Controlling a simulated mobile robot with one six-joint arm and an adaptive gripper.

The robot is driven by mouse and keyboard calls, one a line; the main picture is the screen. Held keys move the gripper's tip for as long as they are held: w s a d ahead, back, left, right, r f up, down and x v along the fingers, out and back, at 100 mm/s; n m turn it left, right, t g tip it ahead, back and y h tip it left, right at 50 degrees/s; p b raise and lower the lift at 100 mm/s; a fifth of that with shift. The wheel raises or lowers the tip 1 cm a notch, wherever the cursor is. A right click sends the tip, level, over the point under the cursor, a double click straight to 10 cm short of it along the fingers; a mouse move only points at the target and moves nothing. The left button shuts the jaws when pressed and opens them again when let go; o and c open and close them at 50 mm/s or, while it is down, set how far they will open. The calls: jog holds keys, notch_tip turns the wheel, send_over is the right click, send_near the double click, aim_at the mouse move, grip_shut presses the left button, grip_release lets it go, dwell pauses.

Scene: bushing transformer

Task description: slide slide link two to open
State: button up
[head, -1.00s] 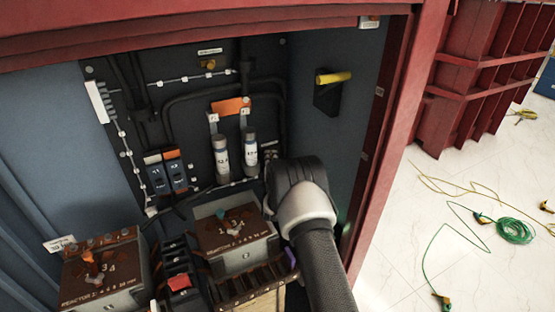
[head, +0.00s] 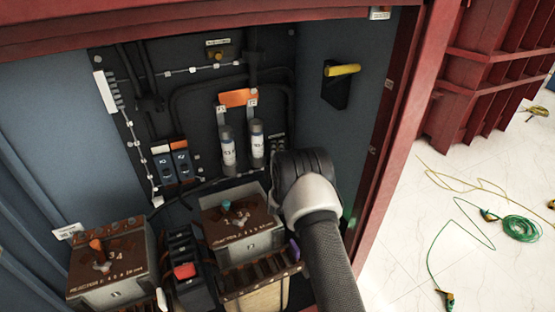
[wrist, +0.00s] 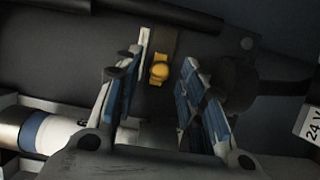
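In the wrist view, my gripper (wrist: 158,85) is open, with a blue-padded finger on each side. A small yellow knob (wrist: 159,71) on a narrow brownish slide shows between the fingertips. No number is readable on it, so I cannot tell whether it is slide link two. There appears to be a gap between the knob and each finger. In the head view, my wrist hides the gripper's fingers at the lower right of the dark panel (head: 190,105). A small dark block (head: 278,145) shows just above my wrist there.
Two grey cylindrical fuses (head: 242,147) stand left of my wrist. Two reactor boxes (head: 112,270) and a red-switched block (head: 185,270) fill the front. A yellow handle (head: 342,70) sits on the right wall. The red cabinet frame (head: 385,140) is close to my arm.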

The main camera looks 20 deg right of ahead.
jog(key=v, duration=1.1)
jog(key=shift+s, duration=0.3)
jog(key=shift+a, duration=0.1)
jog(key=shift+r, duration=0.1)
